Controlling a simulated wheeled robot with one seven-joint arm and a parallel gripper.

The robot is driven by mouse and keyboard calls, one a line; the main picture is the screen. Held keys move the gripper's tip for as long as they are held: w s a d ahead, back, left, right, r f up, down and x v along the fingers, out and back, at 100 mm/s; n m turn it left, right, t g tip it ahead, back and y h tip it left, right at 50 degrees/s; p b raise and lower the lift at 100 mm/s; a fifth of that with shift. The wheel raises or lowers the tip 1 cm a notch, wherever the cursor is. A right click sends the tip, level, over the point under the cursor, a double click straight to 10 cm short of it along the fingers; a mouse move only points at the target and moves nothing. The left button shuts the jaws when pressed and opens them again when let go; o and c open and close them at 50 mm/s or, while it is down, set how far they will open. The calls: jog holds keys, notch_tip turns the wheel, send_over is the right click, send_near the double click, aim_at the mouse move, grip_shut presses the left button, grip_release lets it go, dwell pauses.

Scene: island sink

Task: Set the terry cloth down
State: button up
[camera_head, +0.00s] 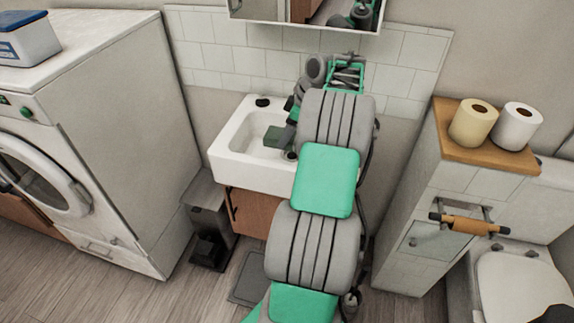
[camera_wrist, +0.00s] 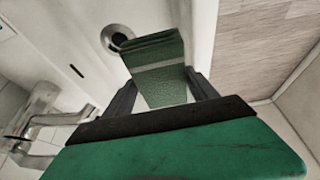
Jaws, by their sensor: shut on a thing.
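The terry cloth is a folded dark green piece. In the wrist view the cloth (camera_wrist: 160,58) sits between the two fingers of my gripper (camera_wrist: 161,80), which is shut on it. In the head view the cloth (camera_head: 279,137) shows over the right part of the white sink (camera_head: 226,140), with my gripper (camera_head: 291,122) partly hidden by my arm. The wrist view shows the cloth close to the round drain (camera_wrist: 116,38), partly covering it. I cannot tell whether the cloth touches the sink.
A metal tap (camera_wrist: 38,125) shows at the left of the wrist view. A washing machine (camera_head: 110,130) stands left of the sink. A tiled ledge with a wooden top (camera_head: 452,143) holds two paper rolls (camera_head: 517,126) at right. A bin (camera_head: 208,215) stands below the sink.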

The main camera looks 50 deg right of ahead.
notch_tip(320, 180, down, 12)
jog(key=shift+f+b, duration=0.25)
jog(key=shift+b, duration=0.15)
jog(key=o, duration=1.2)
